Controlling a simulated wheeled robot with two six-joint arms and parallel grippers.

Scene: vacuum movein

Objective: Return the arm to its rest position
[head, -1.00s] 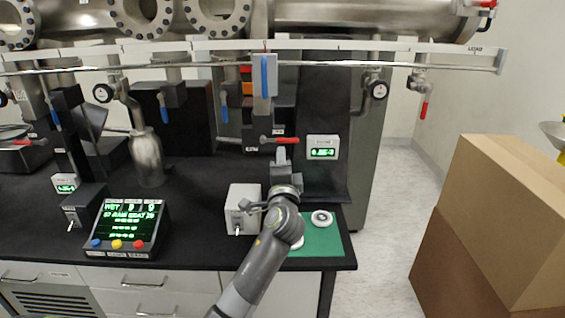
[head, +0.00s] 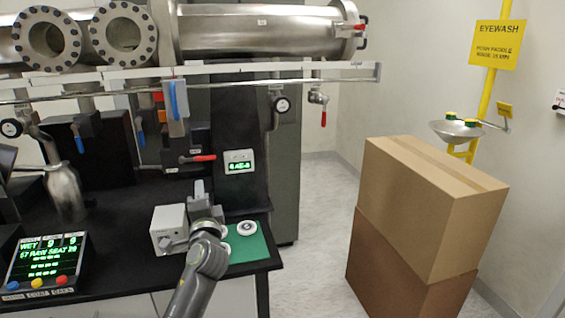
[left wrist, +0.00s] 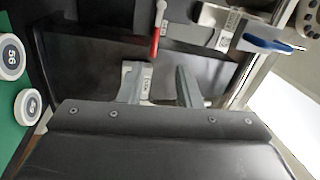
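My left arm comes up from the bottom of the head view, and its gripper (head: 199,193) is over the black bench beside a small grey box. In the left wrist view the two gripper fingers (left wrist: 160,86) stand apart with nothing visible held between them. The red-handled valve (head: 197,158) is beyond the gripper, and its handle also shows above the fingers in the left wrist view (left wrist: 155,42). My right gripper is not in view.
The grey box (head: 169,228) and green mat (head: 262,243) with white discs (head: 246,227) flank the gripper. A control panel (head: 45,264) stands left. A steel chamber and rail (head: 330,74) hang above. Stacked cardboard boxes (head: 415,205) stand right, with open floor between.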

